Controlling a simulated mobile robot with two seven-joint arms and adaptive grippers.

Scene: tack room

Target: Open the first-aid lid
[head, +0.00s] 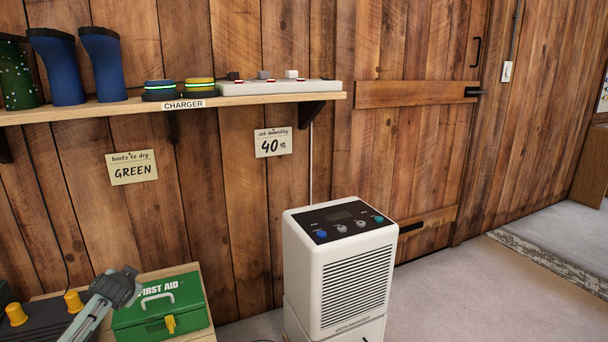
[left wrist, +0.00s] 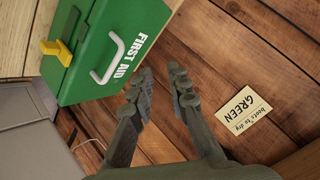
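The green first-aid box (head: 150,318) stands on a wooden surface at the lower left of the head view, its lid down. The lid has a white handle (head: 158,299), and a yellow latch (head: 170,323) sits at the front. In the left wrist view the box (left wrist: 98,60) lies at the upper left, with the handle (left wrist: 108,62) and the latch (left wrist: 56,51). My left gripper (head: 127,282) is above the box's left part in the head view. Its fingers (left wrist: 160,72) are apart with nothing between them, near the handle but not around it. My right gripper is not in view.
A dark unit with yellow pegs (head: 38,318) is left of the box. A white dehumidifier (head: 340,265) stands to the right. A shelf (head: 120,106) with boots and chargers runs above, on the plank wall. The floor (head: 470,290) at right is clear.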

